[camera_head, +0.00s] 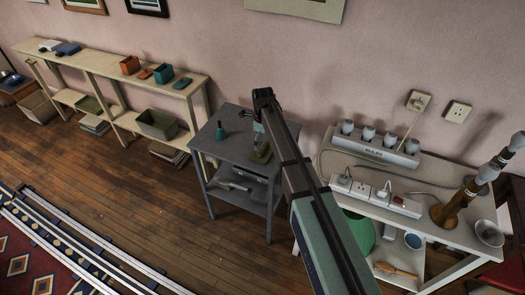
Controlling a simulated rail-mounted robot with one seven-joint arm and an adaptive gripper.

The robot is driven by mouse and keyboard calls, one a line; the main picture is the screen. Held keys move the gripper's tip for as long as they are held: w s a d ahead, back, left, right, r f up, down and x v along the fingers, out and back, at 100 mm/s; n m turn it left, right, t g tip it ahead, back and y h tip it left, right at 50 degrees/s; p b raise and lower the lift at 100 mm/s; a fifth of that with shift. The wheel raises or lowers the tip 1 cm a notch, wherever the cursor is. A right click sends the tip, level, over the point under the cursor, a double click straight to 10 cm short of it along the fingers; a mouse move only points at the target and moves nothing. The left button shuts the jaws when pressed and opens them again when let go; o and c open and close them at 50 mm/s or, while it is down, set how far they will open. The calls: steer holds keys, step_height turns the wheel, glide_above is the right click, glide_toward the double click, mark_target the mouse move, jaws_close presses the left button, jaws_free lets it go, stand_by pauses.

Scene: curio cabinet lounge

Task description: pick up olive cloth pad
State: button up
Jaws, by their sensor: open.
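My arm reaches up from the bottom of the head view, and its dark end with my gripper (262,97) is above the grey side table (232,146). My gripper is open, with nothing visible in it; its fingers are small and hard to make out. A small olive-green item (261,154) is on the right part of the grey table, beside and partly behind my arm. I cannot tell whether it is the cloth pad. No other flat olive pad can be made out clearly.
A teal bottle-shaped item (220,132) stands on the grey table. A white table (440,224) with power strips (376,146) and cups is at the right. A long pale shelf (100,62) with boxes and bins is at the left. Bare wooden floor (130,190) lies in front.

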mark_target(263, 147)
step_height(263, 147, down, 4)
steer(key=shift+f+p, duration=0.1)
steer(key=shift+p, duration=0.55)
steer(key=shift+c, duration=0.4)
steer(key=c, duration=0.8)
steer(key=shift+r, duration=0.2)
step_height(263, 147, up, 20)
steer(key=b, duration=0.4)
steer(key=shift+f, duration=0.1)
